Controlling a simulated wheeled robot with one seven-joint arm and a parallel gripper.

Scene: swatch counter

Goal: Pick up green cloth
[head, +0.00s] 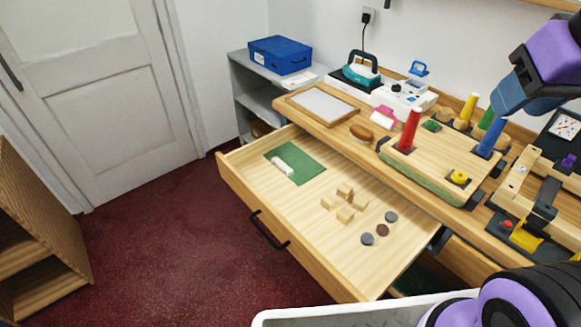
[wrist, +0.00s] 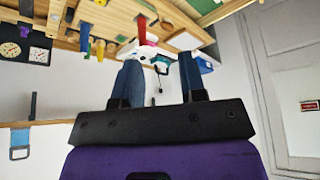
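The green cloth (head: 307,166) lies flat in the left end of the open drawer (head: 232,160). A small white roll (head: 282,166) lies on its left part. My gripper shows in the wrist view (wrist: 160,78) with its two blue fingers wide apart and nothing held between them. My purple and blue arm shows at the upper right of the head view, high above the counter and far from the cloth. The fingertips cannot be made out there. I cannot make out the cloth in the wrist view.
The drawer also holds several small wooden blocks (head: 345,190) and grey discs (head: 367,238). The counter behind bears a clipboard-like board (head: 320,106), an iron (head: 361,72), a brush (head: 361,132) and a wooden board with a red post (head: 409,130). Open floor (head: 150,250) lies left of the drawer.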

